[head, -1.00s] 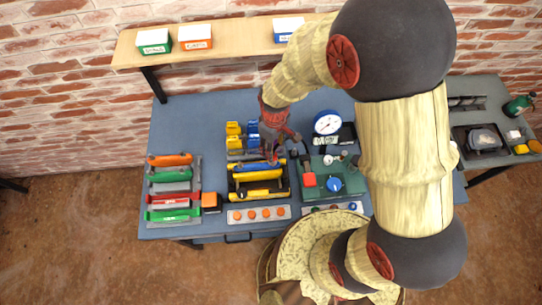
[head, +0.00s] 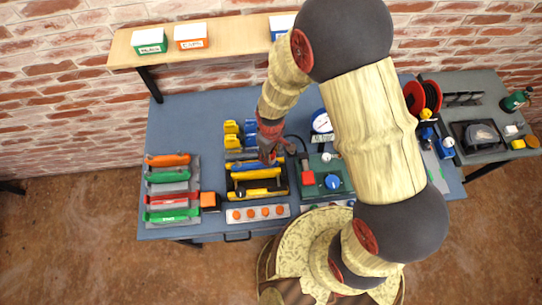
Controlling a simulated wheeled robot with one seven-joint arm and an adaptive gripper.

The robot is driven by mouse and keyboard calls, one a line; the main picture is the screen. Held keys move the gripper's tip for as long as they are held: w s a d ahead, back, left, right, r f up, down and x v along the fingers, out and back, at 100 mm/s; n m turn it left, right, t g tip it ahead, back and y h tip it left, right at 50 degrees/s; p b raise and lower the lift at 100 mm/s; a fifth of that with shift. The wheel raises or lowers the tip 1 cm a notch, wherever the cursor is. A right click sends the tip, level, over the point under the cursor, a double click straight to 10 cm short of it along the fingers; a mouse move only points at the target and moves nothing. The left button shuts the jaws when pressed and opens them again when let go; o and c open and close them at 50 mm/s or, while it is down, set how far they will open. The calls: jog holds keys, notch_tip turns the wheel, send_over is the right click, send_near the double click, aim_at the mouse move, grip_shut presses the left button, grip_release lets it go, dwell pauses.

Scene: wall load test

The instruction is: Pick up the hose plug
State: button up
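My gripper (head: 277,155) hangs over the middle of the blue workbench, above the back edge of the rack with blue and yellow bars. Its fingers look spread apart, with nothing seen between them. A thin black hose curves to the right of it. A small dark piece, which may be the hose plug (head: 304,160), stands at the hose's end by the green test unit (head: 335,183), just behind a red block (head: 308,178). It is too small to make out well. The gripper is to its left and apart from it.
The rack (head: 240,192) of yellow and blue bars lies below my gripper. Red and green bars (head: 172,198) are at left, a strip with orange knobs (head: 258,213) in front. A gauge (head: 321,121) stands behind the test unit. My arm covers the bench's right part.

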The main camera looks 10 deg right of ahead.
grip_shut()
jog(key=shift+r, duration=0.1)
dwell(0.5)
jog(key=shift+r, duration=0.45)
notch_tip(320, 180, up, 2)
jog(key=shift+r, duration=0.2)
jog(key=s+d+r, duration=0.2)
jog(key=s+r, duration=0.2)
jog(key=s, duration=0.2)
jog(key=s+d+r, duration=0.2)
jog(key=s+r, duration=0.3)
jog(key=s, duration=0.2)
jog(key=shift+d+r, duration=0.3)
jog(key=shift+d, duration=0.1)
